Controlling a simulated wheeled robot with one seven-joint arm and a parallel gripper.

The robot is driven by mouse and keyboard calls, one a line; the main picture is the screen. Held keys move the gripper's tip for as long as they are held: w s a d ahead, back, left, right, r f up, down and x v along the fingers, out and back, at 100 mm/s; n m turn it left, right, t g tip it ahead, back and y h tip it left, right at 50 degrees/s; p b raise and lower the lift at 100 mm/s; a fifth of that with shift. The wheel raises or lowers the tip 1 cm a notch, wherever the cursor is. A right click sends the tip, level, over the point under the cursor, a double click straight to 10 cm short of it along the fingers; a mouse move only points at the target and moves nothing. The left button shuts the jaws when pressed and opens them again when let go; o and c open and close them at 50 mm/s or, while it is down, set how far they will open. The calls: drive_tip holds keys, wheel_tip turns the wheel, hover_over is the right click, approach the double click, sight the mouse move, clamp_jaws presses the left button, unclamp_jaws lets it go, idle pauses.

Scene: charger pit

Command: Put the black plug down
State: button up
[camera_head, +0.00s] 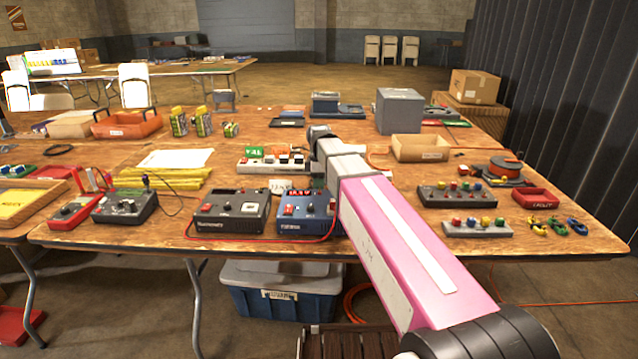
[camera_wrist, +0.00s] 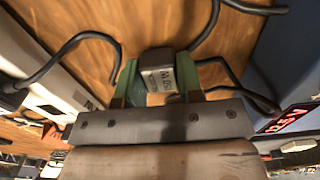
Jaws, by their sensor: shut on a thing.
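My gripper (camera_wrist: 156,82) is shut on the black plug (camera_wrist: 157,70), a dark block with a pale printed label between the two green fingers in the wrist view. Bare wooden tabletop shows beyond the plug. I cannot tell whether the plug touches the table. Black cables run close on both sides of it. In the head view my arm hides most of the gripper and the plug, between the white power strip (camera_head: 250,165) and the blue meter (camera_head: 307,212).
A black meter (camera_head: 232,212) stands left of the blue one. Yellow pads (camera_head: 165,178) lie further left.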

drive_tip(key=shift+f, duration=0.15)
drive_tip(key=o, duration=0.9)
drive_tip(key=shift+o, duration=0.2)
wheel_tip(320, 180, up, 12)
drive_tip(key=shift+r, duration=0.2)
drive_tip(key=shift+s, duration=0.1)
